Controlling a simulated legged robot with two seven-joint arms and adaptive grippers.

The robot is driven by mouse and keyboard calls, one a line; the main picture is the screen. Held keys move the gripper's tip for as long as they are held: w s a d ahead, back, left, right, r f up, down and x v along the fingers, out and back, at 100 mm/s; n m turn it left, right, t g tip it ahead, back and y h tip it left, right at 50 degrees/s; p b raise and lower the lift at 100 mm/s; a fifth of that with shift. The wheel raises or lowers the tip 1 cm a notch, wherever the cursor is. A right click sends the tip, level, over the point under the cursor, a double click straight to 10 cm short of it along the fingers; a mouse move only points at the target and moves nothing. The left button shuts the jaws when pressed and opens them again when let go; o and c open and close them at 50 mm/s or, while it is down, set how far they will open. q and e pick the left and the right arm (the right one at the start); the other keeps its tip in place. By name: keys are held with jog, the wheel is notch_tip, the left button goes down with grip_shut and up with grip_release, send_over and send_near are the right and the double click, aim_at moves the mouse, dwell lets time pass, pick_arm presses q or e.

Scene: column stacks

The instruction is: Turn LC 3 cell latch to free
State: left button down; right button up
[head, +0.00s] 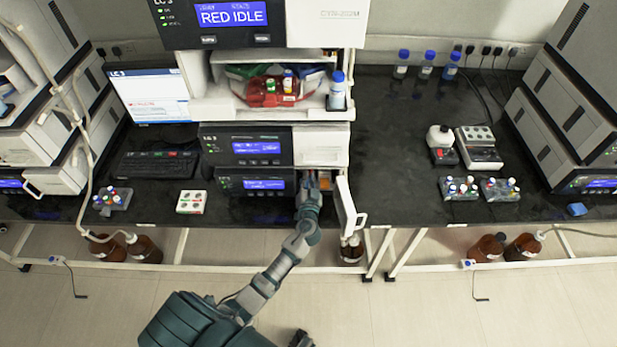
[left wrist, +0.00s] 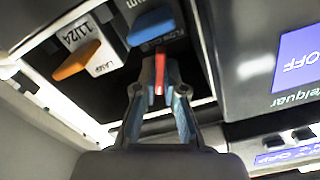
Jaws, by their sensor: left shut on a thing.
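The LC 3 instrument stack (head: 247,142) stands at the middle of the bench, with a lower bay (head: 327,180) open behind a white door (head: 346,208) swung outward. My left gripper (head: 310,183) reaches up into this bay. In the left wrist view, my left gripper (left wrist: 160,72) is shut on a narrow red piece (left wrist: 160,75). A blue tab (left wrist: 150,25) lies just beyond the fingertips, beside partly hidden lettering. An orange tab (left wrist: 78,62) sits to its left. I cannot tell how the red piece joins the blue tab.
The open door stands close on the right of my left arm. A keyboard (head: 155,164), a vial rack (head: 112,200) and a white box (head: 191,202) are left of the stack. More racks (head: 460,188) are on the right bench. Brown bottles (head: 352,249) stand below.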

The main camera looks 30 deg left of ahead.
pick_arm(q)
jog(key=m, duration=0.2)
jog(key=shift+w+d+r+m, duration=0.1)
jog(key=shift+r+m, duration=0.05)
jog(key=shift+m, duration=0.25)
jog(key=m, duration=0.4)
jog(key=shift+m, duration=0.3)
jog(key=m+p, duration=0.1)
jog(key=m, duration=0.2)
jog(key=shift+d+m, duration=0.1)
jog(key=shift+m, duration=0.8)
jog(key=shift+f+m+p, duration=0.2)
jog(key=shift+m+p, duration=0.1)
pick_arm(e)
jog(key=shift+s+d+f, duration=0.15)
jog(key=shift+s+f, duration=0.4)
jog(key=shift+s, duration=0.1)
jog(key=shift+s+d+f, duration=0.15)
jog(key=shift+s+f, duration=0.35)
jog(key=shift+s, duration=0.1)
jog(key=shift+s+a+f, duration=0.1)
jog(key=shift+s, duration=0.2)
pick_arm(q)
jog(key=shift+f, duration=0.1)
